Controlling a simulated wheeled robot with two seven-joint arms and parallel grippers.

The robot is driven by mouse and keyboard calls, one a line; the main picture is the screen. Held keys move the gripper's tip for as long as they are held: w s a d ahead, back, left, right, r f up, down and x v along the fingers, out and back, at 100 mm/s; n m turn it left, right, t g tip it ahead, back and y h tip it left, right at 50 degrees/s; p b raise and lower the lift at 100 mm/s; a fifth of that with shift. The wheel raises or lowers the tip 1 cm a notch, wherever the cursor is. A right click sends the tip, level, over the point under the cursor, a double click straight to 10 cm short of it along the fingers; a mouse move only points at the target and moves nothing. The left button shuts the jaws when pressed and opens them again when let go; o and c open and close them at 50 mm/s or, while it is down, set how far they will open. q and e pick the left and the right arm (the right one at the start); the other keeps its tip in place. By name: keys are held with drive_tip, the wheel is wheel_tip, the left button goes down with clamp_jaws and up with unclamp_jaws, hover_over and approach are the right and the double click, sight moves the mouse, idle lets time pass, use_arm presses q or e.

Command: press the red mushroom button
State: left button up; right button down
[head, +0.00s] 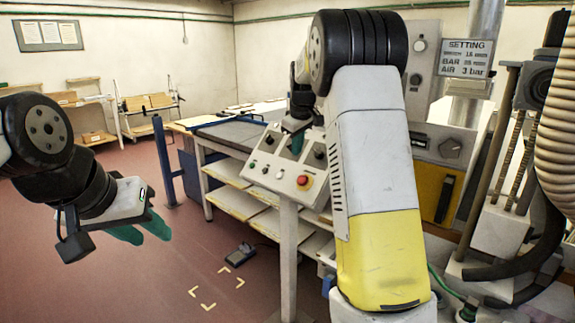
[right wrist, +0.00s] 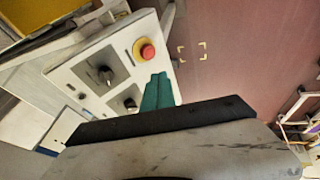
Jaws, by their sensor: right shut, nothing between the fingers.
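The red mushroom button (head: 304,181) sits on a yellow base at the lower right of a sloped, light grey control panel (head: 262,178). In the right wrist view the button (right wrist: 146,51) is in plain sight, just beyond my fingertips. My right gripper (head: 297,143) has its green fingers together and empty, above the panel's far part, apart from the button in the head view. Its fingers also show in the right wrist view (right wrist: 158,80). My left gripper (head: 153,240) hangs at the left, away from the panel, its two green fingers apart and empty.
The panel also carries black knobs (right wrist: 105,75) and small buttons. A grey-topped table (head: 235,134) with shelves stands behind it. A foot pedal (head: 240,254) lies on the red floor near corner marks. Machinery with a ribbed hose (head: 556,130) fills the right side.

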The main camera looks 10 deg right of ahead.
approach(299, 179)
wheel_tip(299, 179, down, 3)
drive_tip(key=a, duration=0.2)
drive_tip(key=shift+w+d+f, duration=1.05)
drive_tip(key=shift+w+f, duration=0.1)
drive_tip(key=shift+f, duration=0.1)
